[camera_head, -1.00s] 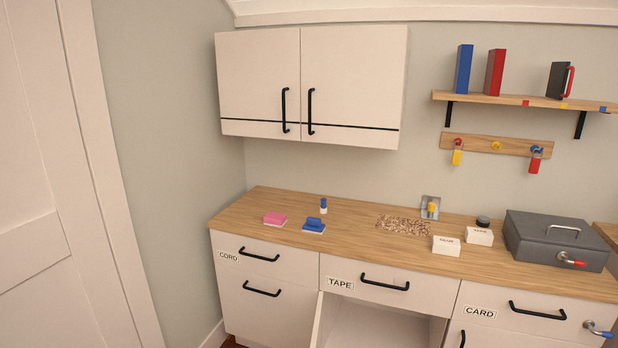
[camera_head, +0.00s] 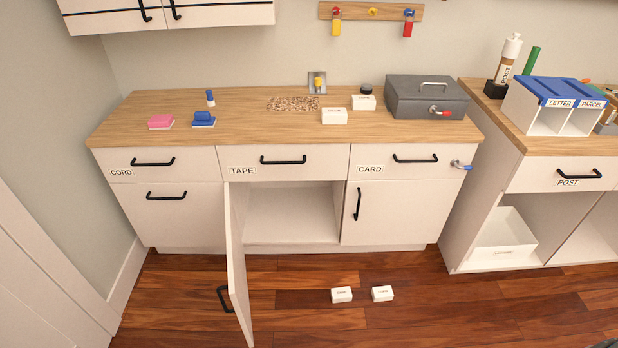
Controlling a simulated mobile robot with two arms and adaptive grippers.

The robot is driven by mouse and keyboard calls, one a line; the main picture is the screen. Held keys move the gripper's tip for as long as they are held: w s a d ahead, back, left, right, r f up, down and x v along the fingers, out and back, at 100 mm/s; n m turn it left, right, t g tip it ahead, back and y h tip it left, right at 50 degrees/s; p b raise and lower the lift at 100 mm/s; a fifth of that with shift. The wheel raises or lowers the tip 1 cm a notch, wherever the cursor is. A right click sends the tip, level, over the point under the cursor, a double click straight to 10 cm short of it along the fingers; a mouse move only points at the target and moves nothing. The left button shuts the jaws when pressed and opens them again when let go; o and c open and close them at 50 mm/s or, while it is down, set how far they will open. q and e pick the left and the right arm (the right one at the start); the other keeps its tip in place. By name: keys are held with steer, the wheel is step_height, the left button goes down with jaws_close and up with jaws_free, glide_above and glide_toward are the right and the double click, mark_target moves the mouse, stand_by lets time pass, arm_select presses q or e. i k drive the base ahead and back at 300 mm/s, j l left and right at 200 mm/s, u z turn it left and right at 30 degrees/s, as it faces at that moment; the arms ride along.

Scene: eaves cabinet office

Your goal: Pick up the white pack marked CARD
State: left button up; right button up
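Several small white packs with dark lettering are in view. One white pack (camera_head: 334,117) lies on the wooden counter, and another white pack (camera_head: 363,103) lies behind it to the right with a black round thing at its back. Two more lie on the floor: a left floor pack (camera_head: 341,295) and a right floor pack (camera_head: 382,293), side by side and apart. The lettering is too small to tell which one reads CARD. A drawer marked CARD (camera_head: 393,159) is shut. Neither of my grippers is in view.
The cabinet door (camera_head: 237,262) under the TAPE drawer stands open over the floor, left of the floor packs. A grey metal box (camera_head: 427,97) sits on the counter's right. The floor around the packs looks clear. A blue-topped sorter (camera_head: 560,92) stands on the right-hand unit.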

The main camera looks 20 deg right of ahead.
mark_target(339, 295)
steer(key=z, duration=0.95)
steer(key=i, duration=0.1)
